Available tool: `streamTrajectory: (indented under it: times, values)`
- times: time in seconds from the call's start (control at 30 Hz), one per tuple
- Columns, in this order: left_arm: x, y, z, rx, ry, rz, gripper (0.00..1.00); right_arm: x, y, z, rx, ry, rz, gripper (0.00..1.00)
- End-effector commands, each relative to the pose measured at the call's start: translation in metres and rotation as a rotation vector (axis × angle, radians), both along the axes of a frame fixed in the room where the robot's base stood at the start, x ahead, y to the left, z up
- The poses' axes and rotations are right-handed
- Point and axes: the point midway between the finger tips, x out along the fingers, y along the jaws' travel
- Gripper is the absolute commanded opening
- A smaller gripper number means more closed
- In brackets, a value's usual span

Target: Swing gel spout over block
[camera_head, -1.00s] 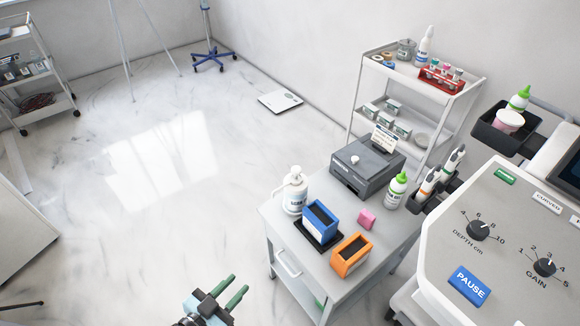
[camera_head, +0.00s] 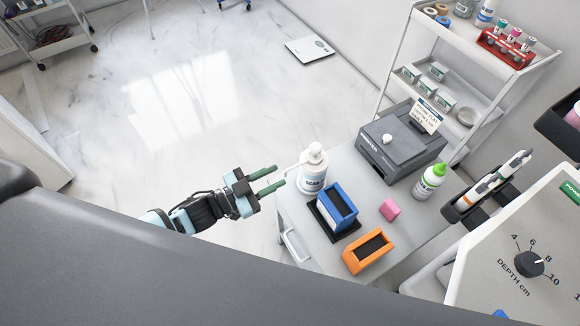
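A white pump bottle of gel (camera_head: 312,178) stands at the back left corner of the small grey cart. Its thin white spout (camera_head: 293,166) points left, towards my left gripper. A blue block with a dark top (camera_head: 337,206) sits on a black base in front of the bottle. The spout is not over it. My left gripper (camera_head: 281,176) is open, with two green fingers apart and nothing between them. Its fingertips are just left of the bottle, close to the spout; I cannot tell whether they touch. My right gripper is not in view.
An orange block (camera_head: 362,261) and a pink piece (camera_head: 390,209) lie on the cart (camera_head: 328,262). A green-capped bottle (camera_head: 429,181) and a grey box (camera_head: 398,152) stand behind. The console (camera_head: 495,250) is at right. Floor left of the cart is clear.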

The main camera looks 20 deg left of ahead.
Motion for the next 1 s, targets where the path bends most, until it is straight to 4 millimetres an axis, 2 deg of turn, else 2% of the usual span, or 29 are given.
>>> streamTrajectory:
  times: [0.1,0.3,0.73,0.93,1.0]
  values:
    - [0.015,-0.014,0.001,0.000,-0.003,0.001,0.29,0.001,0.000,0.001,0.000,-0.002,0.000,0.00]
    - [0.032,-0.031,0.000,0.000,0.000,0.002,0.29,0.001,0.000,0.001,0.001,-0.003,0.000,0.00]
    - [0.038,-0.038,0.000,0.001,0.000,0.001,0.29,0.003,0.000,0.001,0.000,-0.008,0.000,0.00]
    - [0.038,-0.037,0.000,0.001,0.000,0.001,0.03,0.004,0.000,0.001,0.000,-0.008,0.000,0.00]
    - [0.038,-0.037,0.000,0.001,0.000,0.001,0.00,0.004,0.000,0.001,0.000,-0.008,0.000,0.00]
